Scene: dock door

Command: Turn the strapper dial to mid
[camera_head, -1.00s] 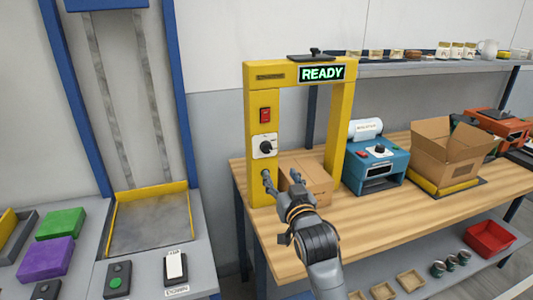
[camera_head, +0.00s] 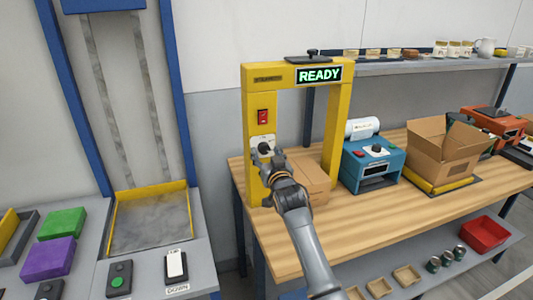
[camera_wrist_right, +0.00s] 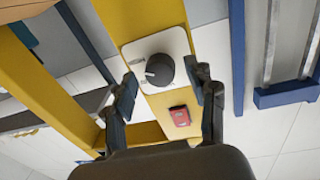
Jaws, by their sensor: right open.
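The strapper (camera_head: 251,110) is a yellow arch on the wooden bench, with a lit READY display (camera_head: 319,74). Its black dial (camera_wrist_right: 160,69) sits on a white plate (camera_wrist_right: 153,48) on the left post. In the head view the dial is mostly hidden by my right gripper (camera_head: 265,154). In the right wrist view my right gripper (camera_wrist_right: 167,84) is open, with one finger on each side of the dial; whether they touch it I cannot tell. The dial's white pointer mark shows on its left side there. My left gripper is not in view.
A red switch (camera_head: 262,117) sits above the dial on the same post. A cardboard box (camera_head: 312,178) stands inside the arch, close to my right arm. A blue machine (camera_head: 374,165) and an open carton (camera_head: 440,143) stand farther right.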

